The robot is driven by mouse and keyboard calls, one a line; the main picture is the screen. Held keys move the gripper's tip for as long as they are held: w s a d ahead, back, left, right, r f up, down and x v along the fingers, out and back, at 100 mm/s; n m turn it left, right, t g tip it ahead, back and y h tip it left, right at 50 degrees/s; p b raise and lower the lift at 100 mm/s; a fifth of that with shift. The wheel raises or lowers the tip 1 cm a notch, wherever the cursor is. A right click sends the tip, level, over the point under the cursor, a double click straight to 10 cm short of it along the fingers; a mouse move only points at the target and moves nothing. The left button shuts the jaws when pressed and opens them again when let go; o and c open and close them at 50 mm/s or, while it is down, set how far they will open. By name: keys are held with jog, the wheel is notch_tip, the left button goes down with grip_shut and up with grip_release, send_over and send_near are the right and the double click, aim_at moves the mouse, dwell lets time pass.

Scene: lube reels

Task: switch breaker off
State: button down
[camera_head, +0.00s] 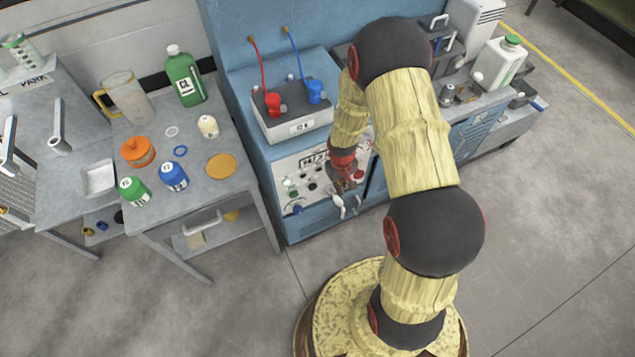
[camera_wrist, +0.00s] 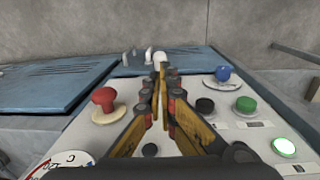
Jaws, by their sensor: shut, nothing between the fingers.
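The control panel (camera_head: 306,187) is the front face of the blue cabinet. In the wrist view, a white lever-like handle (camera_wrist: 160,58) stands just beyond my fingertips, at the panel's edge; a greyer upright piece (camera_wrist: 136,57) is left of it. I cannot tell for sure which part is the breaker or its position. The white handle also shows low on the panel in the head view (camera_head: 338,204). My gripper (camera_wrist: 160,78) is shut and empty, its tips close to the white handle; contact is unclear. My gripper (camera_head: 344,187) partly hides the panel in the head view.
In the wrist view, a red mushroom button (camera_wrist: 104,99) is left of my fingers; a blue knob (camera_wrist: 223,73), a green button (camera_wrist: 245,104) and a lit lamp (camera_wrist: 284,147) are right. A bench (camera_head: 200,203) with bottles stands left. Floor in front is clear.

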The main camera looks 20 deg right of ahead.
aim_at(336, 198)
jog(key=shift+w+r+t, duration=0.15)
jog(key=shift+w+t, duration=0.1)
jog(key=shift+w, duration=0.5)
jog(key=shift+w+r+t, duration=0.15)
jog(key=shift+w+t, duration=0.1)
jog(key=shift+w, duration=0.5)
jog(key=shift+f, duration=0.1)
jog(key=f+b, duration=0.1)
jog(key=f, duration=0.2)
jog(key=f+b, duration=0.1)
jog(key=f, duration=0.2)
jog(key=w+f+b, duration=0.1)
jog(key=f, duration=0.2)
jog(key=shift+d+f+b, duration=0.3)
jog(key=shift+f+b, duration=0.05)
jog(key=shift+s+d, duration=0.15)
jog(key=shift+s, duration=0.05)
